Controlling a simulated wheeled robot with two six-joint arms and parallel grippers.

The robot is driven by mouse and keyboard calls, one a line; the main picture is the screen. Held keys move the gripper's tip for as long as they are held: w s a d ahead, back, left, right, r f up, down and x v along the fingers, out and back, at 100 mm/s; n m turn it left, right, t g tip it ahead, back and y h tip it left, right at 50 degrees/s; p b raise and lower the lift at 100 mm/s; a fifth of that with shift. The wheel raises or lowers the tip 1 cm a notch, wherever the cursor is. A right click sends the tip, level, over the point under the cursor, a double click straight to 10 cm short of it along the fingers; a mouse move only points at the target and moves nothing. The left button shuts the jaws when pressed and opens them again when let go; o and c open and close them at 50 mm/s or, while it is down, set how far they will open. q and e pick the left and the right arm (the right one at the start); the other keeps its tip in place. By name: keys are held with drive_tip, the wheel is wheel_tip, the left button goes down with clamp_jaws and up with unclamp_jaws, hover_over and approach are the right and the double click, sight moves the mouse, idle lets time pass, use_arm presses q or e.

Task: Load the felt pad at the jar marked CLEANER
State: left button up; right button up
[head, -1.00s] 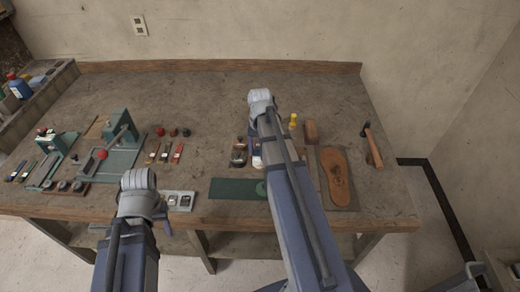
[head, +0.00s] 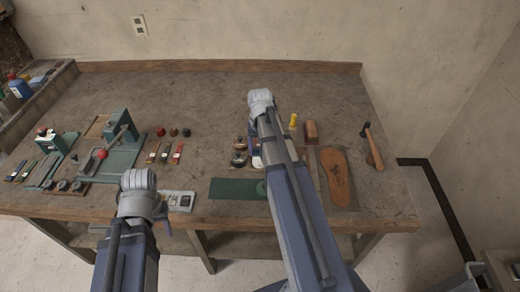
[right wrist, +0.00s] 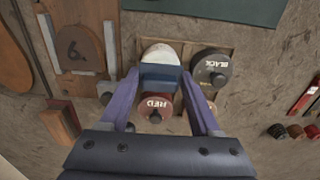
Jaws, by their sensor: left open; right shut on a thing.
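In the right wrist view my right gripper (right wrist: 160,82) is shut on a blue block (right wrist: 160,74), apparently the felt pad's holder. A pale round-edged shape (right wrist: 160,52) shows just beyond the block; whether it is the pad or a jar top I cannot tell. A jar marked RED (right wrist: 154,107) lies below the block in the picture, and a jar marked BLACK (right wrist: 212,76) is to its right. I can read no CLEANER label. In the head view the right arm hides part of the jars (head: 239,158). My left gripper (head: 138,192) is open near the front edge.
A green mat (head: 234,188) lies in front of the jars. A brown sole (head: 335,174) and a hammer (head: 372,145) are to the right. A green machine (head: 118,140) and several small tools stand left. The table's back half is mostly clear.

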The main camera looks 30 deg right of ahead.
drive_tip(key=shift+r+p, duration=3.5)
drive_tip(key=shift+f, duration=0.15)
drive_tip(key=shift+f+b, duration=0.7)
drive_tip(key=shift+b, duration=0.2)
drive_tip(key=shift+r, duration=0.1)
